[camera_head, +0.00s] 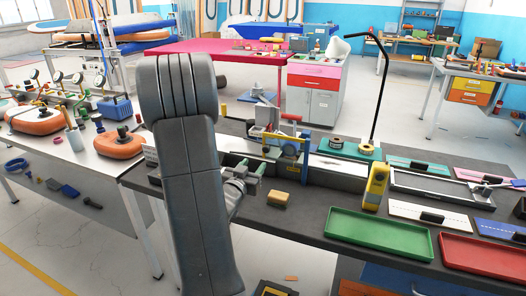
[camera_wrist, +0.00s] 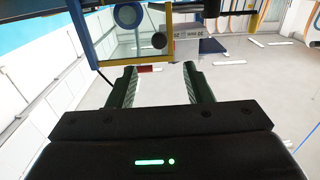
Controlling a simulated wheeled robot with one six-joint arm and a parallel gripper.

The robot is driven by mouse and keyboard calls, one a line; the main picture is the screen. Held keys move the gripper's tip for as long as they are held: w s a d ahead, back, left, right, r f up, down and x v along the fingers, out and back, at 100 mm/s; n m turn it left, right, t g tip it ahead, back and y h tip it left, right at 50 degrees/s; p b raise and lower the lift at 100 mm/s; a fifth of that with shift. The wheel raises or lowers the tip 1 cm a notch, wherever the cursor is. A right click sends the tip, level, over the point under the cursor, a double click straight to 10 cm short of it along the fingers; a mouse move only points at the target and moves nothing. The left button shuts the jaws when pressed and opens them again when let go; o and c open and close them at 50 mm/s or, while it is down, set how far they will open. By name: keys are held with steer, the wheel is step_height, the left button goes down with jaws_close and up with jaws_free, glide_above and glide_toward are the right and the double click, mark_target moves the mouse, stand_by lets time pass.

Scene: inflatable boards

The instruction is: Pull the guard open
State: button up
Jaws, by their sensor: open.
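The guard (camera_wrist: 140,48) shows in the wrist view as a clear panel in a blue and yellow frame, with a round black knob (camera_wrist: 159,40) on it. In the head view the blue and yellow frame (camera_head: 291,137) stands upright on the dark bench. My gripper (camera_wrist: 158,70) is open, with its two dark green fingers apart on either side of the knob's line. The knob appears beyond the fingertips, and I see no contact. In the head view my gripper (camera_head: 257,167) is just left of the frame, partly hidden by my arm.
A yellow block (camera_head: 278,199) lies on the bench in front of the frame. A yellow handheld device (camera_head: 376,186), a green tray (camera_head: 380,233) and a red tray (camera_head: 485,256) are to the right. A black lamp (camera_head: 380,90) stands behind. A red lever (camera_head: 291,117) rises behind the frame.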

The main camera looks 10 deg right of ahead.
mark_target(265, 150)
steer(key=p+x, duration=0.1)
steer(key=x, duration=0.8)
steer(key=shift+w+d, duration=0.2)
steer(key=shift+w, duration=0.1)
steer(key=shift+c, duration=0.5)
jaws_close()
